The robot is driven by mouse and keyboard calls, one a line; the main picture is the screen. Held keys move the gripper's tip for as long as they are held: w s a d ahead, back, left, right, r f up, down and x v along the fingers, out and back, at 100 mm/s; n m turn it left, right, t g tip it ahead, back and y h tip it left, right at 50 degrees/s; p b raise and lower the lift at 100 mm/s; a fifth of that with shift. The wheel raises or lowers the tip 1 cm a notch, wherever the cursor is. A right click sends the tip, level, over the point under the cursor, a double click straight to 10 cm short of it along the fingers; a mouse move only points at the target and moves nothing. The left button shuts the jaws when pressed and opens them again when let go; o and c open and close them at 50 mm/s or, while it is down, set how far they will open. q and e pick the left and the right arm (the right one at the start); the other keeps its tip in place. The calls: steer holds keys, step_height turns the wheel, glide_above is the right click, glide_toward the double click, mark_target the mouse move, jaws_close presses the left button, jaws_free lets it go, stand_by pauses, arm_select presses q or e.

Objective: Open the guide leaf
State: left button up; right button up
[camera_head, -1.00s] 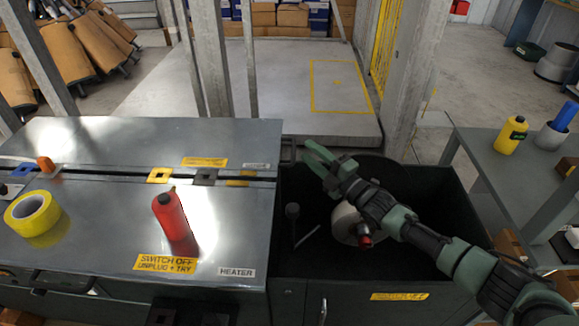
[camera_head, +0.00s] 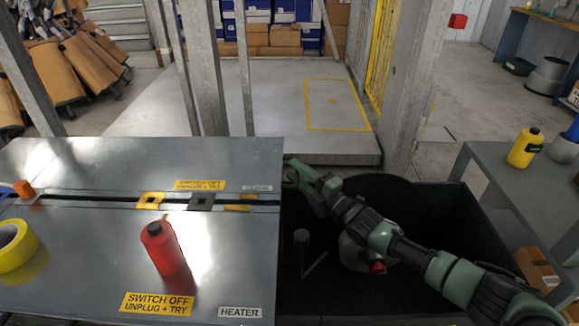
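I cannot tell for certain which part is the guide leaf. A grey metal bench top (camera_head: 80,180) is split by a dark lengthwise slot. A yellow square plate (camera_head: 151,200) and a dark square plate (camera_head: 202,201) lie along the slot, with a small yellow strip (camera_head: 238,208) to their right. My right gripper (camera_head: 302,177) is beside the bench top's right edge, near the slot's right end. Its fingers look empty, but their opening is unclear, as is any contact with the edge. My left gripper is out of view.
A red bottle (camera_head: 164,248) and yellow tape roll (camera_head: 14,245) stand on the bench top. A dark open bin (camera_head: 450,215) lies under my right arm. A yellow bottle (camera_head: 524,148) stands on the right table (camera_head: 500,185). A grey post (camera_head: 405,90) rises behind.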

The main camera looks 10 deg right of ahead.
steer(key=shift+w+a, duration=0.15)
steer(key=shift+r, duration=0.1)
jaws_close()
stand_by(1.4)
